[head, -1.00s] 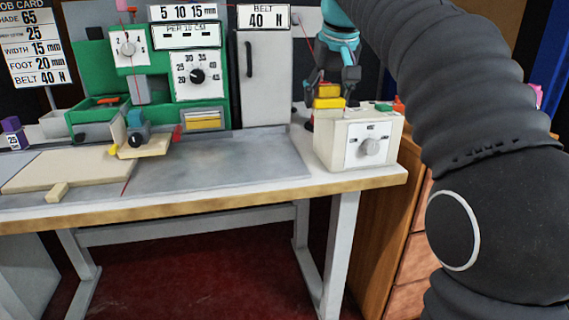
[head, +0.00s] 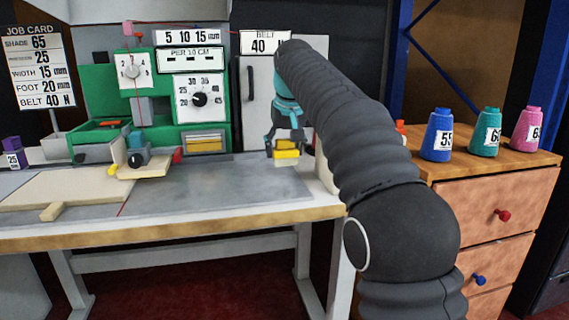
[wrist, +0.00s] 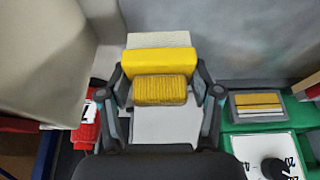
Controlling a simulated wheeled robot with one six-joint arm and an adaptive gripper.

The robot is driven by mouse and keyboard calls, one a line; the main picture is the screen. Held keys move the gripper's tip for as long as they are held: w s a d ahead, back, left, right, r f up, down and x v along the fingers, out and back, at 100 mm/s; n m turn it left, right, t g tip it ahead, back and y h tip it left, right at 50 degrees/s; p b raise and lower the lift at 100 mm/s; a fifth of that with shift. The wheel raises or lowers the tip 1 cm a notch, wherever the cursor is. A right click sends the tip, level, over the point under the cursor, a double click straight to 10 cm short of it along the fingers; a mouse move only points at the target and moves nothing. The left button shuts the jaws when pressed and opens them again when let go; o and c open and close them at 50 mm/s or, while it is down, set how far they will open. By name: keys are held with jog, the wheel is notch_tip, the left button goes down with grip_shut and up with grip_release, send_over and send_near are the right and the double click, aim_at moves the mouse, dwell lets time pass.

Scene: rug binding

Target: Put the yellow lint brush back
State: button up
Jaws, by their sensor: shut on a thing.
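The yellow lint brush (head: 286,153) is in my gripper (head: 285,139), over the right end of the grey bench plate (head: 225,184). In the wrist view the brush (wrist: 161,62) shows a smooth yellow bar and a ribbed, darker yellow part between the two fingers of my gripper (wrist: 162,92). The gripper is shut on it. A pale flat block shows just beyond the brush. I cannot tell whether the brush touches anything below.
The green machine (head: 100,80) stands left, with a grey-framed yellow piece (head: 205,143) low on its front. A grey cabinet (head: 257,110) stands behind my gripper. The cream box (head: 325,175) is mostly hidden by my arm. Blue (head: 437,136), teal (head: 486,134) and pink (head: 527,130) spools stand right.

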aim_at(285, 163)
jog(key=shift+f+b, duration=0.95)
jog(key=shift+f, duration=1.1)
jog(key=shift+f, duration=0.15)
jog(key=o, duration=1.3)
jog(key=p+v, duration=0.3)
jog(key=v, duration=0.9)
jog(key=shift+p, duration=0.4)
